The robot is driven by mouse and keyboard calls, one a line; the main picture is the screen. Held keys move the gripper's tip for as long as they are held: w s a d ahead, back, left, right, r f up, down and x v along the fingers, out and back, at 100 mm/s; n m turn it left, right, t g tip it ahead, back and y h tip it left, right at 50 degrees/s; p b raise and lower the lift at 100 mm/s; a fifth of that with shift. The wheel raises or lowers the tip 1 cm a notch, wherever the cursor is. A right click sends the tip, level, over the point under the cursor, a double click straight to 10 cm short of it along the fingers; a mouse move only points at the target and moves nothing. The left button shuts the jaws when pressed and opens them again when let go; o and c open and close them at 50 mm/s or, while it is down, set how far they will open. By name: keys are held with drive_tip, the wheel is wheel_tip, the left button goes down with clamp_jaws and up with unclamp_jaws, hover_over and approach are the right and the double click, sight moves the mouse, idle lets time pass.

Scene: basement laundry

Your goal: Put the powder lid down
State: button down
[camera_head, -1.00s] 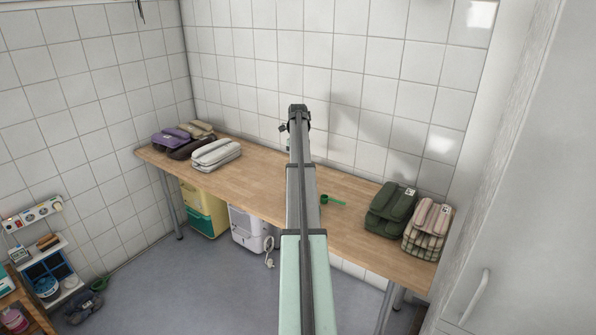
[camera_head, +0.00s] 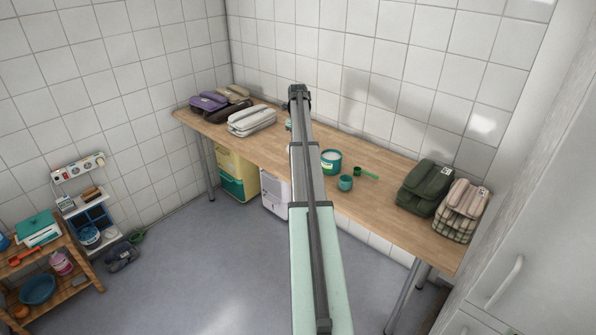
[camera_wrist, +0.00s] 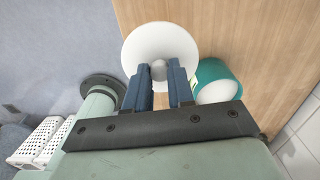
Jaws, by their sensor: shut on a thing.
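The powder lid (camera_wrist: 150,38) is a white disc with a small grey round knob at its middle. In the wrist view, my gripper (camera_wrist: 162,80) has its two blue fingers closed on the knob. The lid is seen over the wooden table near its edge; its height above the top cannot be told. An open teal tub (camera_wrist: 217,82) with white inside stands just right of the lid. It also shows in the head view (camera_head: 331,163), beside my arm.
A small teal cup (camera_head: 345,183) and a green scoop (camera_head: 366,172) lie near the tub on the table (camera_head: 392,232). Folded bags stand at the right end (camera_head: 424,190) and left end (camera_head: 251,121). Bare wood lies between the scoop and the right bags.

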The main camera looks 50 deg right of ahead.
drive_tip(key=shift+f+m, duration=0.3)
drive_tip(key=shift+f, duration=4.7)
drive_tip(key=shift+f, duration=0.1)
drive_tip(key=c, duration=1)
unclamp_jaws()
wheel_tip(320, 180, up, 12)
drive_tip(key=shift+r, duration=0.1)
